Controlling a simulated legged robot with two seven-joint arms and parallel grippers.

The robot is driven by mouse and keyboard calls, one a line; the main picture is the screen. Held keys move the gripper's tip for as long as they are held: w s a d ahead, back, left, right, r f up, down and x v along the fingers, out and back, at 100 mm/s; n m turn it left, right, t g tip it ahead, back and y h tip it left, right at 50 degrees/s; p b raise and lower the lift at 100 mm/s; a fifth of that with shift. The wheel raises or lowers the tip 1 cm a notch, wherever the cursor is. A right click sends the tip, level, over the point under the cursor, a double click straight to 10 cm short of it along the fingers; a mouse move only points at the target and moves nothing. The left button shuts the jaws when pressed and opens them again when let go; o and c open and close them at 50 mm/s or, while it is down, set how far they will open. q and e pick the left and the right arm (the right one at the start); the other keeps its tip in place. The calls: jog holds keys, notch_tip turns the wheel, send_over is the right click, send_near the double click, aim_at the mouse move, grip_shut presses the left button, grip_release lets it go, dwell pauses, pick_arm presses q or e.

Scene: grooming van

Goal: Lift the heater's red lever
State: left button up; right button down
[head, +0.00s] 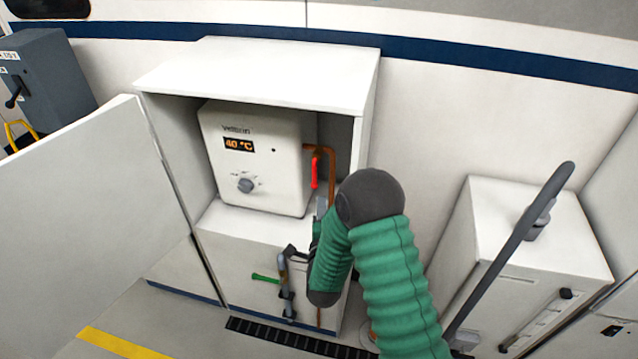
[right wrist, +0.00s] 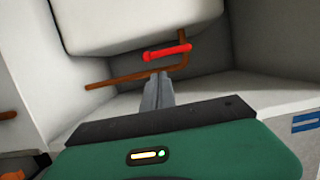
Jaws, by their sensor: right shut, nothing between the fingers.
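The white heater (head: 235,185) sits in an open white cabinet, its display reading about 40 °C. Its red lever (head: 315,172) is on the heater's right side by a copper pipe (head: 332,165), and looks roughly upright in the head view. In the right wrist view the red lever (right wrist: 168,52) lies across the picture, just beyond my fingertips. My right gripper (head: 321,204) is shut and empty, just below the lever, partly hidden by my green arm. The shut grey fingers (right wrist: 160,80) point towards the pipe and lever, with a small gap to the lever. My left gripper is not in view.
The cabinet door (head: 90,190) stands open at the left. A green-handled valve (head: 265,278) and grey pipe are below the heater. A white box (head: 535,230) with a long grey bar (head: 515,250) stands at the right. The cabinet's side wall (head: 365,130) is close to my right arm.

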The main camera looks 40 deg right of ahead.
aim_at(315, 173)
jog(key=x, duration=0.9)
jog(key=shift+d+p, duration=0.15)
jog(key=shift+p, duration=0.3)
jog(key=shift+s+r+g+p, duration=0.15)
jog(key=shift+g+p, duration=0.15)
jog(key=shift+p, duration=0.3)
jog(key=shift+a+y+p, duration=0.3)
jog(key=shift+y+p, duration=0.05)
jog(key=shift+y, duration=0.05)
